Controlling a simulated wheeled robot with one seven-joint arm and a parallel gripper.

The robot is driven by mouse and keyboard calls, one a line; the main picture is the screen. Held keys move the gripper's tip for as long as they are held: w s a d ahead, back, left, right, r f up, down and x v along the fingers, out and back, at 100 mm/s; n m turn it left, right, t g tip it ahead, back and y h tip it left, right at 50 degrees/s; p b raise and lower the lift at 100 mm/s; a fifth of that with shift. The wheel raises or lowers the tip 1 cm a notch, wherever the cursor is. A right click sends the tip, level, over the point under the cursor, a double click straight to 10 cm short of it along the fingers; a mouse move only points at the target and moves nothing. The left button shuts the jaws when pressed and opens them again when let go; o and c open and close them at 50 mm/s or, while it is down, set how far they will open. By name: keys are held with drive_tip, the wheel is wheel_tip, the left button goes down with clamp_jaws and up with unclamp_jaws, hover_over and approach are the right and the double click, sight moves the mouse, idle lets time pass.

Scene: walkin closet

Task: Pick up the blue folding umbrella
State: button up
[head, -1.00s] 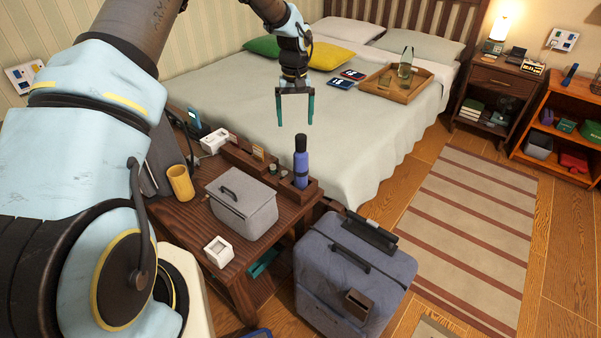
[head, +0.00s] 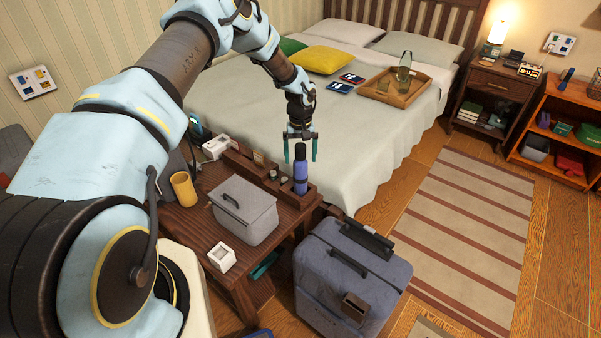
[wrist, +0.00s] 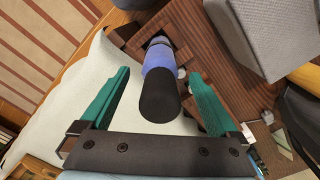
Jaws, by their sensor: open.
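The blue folding umbrella (head: 301,174) stands upright in a compartment of the dark wooden organizer (head: 311,194) on the small wooden table. Its handle end is dark and points up. My gripper (head: 300,150) is open, with its teal fingers pointing down around the level of the umbrella's top. In the wrist view the umbrella (wrist: 160,88) shows between the two open fingers of my gripper (wrist: 159,98), its dark end nearest the camera. I see no finger closed on it. Its lower end is hidden in the organizer.
A grey lidded box (head: 245,209), a yellow cup (head: 184,188) and a small white holder (head: 222,256) share the table (head: 205,229). A grey-blue suitcase (head: 345,285) stands in front. The bed (head: 370,140) lies behind, with a wooden tray (head: 422,91) on it.

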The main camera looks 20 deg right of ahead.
drive_tip(key=shift+f, duration=0.15)
clamp_jaws()
idle(0.7)
